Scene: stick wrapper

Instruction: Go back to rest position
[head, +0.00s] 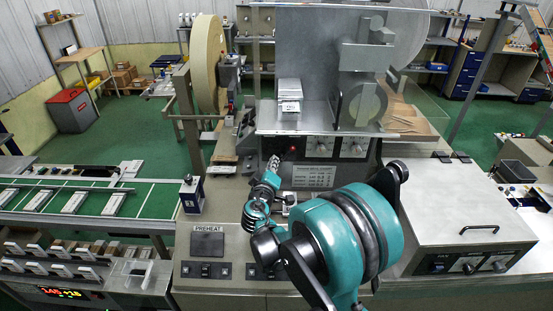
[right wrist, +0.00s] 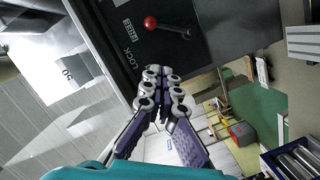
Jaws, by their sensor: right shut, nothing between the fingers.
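My right gripper (head: 272,165) is in front of the wrapper machine's dark front panel (head: 314,176), its arm coming up from the lower right. In the right wrist view its fingers (right wrist: 163,78) are shut together with nothing between them. The red knob (head: 292,150) also shows in the head view, just right of the fingertips. My left gripper is not in view.
A stack of pale wrappers (head: 289,90) stands on the machine's metal shelf. A big paper roll (head: 208,65) is behind on the left. A conveyor with white trays (head: 75,202) is at left. A metal box with a handle (head: 465,215) is at right. PREHEAT controls (head: 207,245) are in front.

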